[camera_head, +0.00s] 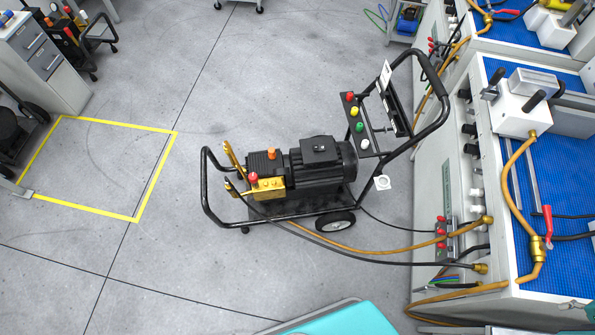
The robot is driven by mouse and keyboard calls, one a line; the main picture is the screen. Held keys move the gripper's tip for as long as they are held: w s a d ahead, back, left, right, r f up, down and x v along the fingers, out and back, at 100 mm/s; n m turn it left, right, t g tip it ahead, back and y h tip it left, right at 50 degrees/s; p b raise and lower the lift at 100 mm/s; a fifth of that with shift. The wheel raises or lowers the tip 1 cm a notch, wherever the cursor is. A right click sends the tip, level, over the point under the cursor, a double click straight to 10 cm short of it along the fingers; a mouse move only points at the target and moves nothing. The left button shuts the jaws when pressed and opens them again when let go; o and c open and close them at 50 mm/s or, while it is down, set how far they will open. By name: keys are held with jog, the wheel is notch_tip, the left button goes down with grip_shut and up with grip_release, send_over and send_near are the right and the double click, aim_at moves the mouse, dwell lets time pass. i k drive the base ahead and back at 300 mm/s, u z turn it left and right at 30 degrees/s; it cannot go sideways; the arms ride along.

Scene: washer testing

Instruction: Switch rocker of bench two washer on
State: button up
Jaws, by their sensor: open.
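A black pressure washer (318,165) on a wheeled tube-frame cart stands on the floor in the middle of the view, beside the test benches. Its upright panel (361,137) carries red, yellow, green and white round controls. A small white square plate with a round part (383,183) shows low beside the cart's handle. I cannot make out which part is the rocker, nor its position. No label tells which bench is bench two. Hoses run from the washer to the nearer bench (450,180). My gripper is not in view.
Blue-topped benches line the right side, with valves and a row of black knobs (469,129). Hoses (340,247) cross the floor between washer and bench. A yellow-taped rectangle (158,165) marks empty floor at left. A drawer cabinet (42,60) stands upper left.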

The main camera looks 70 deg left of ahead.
aim_at(316, 148)
jog(key=u, duration=1.95)
jog(key=i, duration=0.4)
jog(key=u, duration=0.5)
